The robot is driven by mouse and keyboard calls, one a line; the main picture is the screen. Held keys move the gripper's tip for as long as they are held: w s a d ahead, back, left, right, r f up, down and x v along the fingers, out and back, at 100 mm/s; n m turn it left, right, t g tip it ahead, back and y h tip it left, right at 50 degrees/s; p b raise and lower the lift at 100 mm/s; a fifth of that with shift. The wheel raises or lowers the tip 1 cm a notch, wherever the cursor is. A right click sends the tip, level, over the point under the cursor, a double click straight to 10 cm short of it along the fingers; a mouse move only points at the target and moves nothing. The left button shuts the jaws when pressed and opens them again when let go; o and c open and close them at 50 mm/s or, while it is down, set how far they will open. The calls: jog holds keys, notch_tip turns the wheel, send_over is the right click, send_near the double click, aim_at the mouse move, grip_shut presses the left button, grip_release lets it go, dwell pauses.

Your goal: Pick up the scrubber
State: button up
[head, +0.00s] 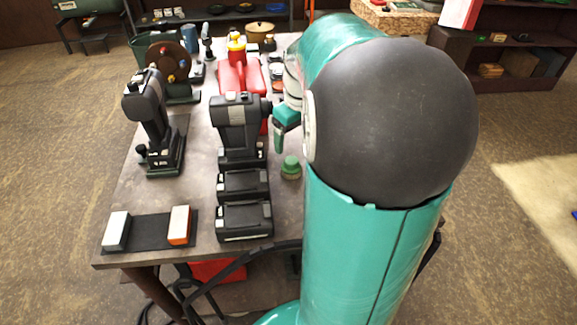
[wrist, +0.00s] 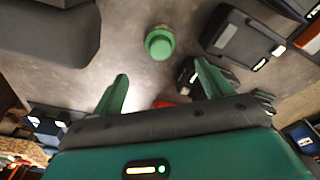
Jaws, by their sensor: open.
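The scrubber appears to be the small green round piece (head: 291,168) with a knob on top, standing on the grey table to the right of the black battery packs. In the wrist view the green scrubber (wrist: 159,42) is beyond my fingertips, roughly between their lines. My gripper (wrist: 162,85) is open, with two green fingers apart and nothing between them. In the head view my gripper (head: 279,130) hangs above the table just behind the scrubber, partly hidden by my own arm.
Black battery packs (head: 244,219) and an upright black drill (head: 240,125) stand close left of the scrubber. Another black tool (head: 152,115) stands farther left. A red canister (head: 238,77) is behind. A black mat (head: 150,232) with two blocks lies front left. My arm hides the table's right side.

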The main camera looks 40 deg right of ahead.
aim_at(292, 160)
jog(key=f, duration=1)
jog(key=shift+w, duration=0.35)
jog(key=shift+a, duration=0.1)
jog(key=c, duration=1.1)
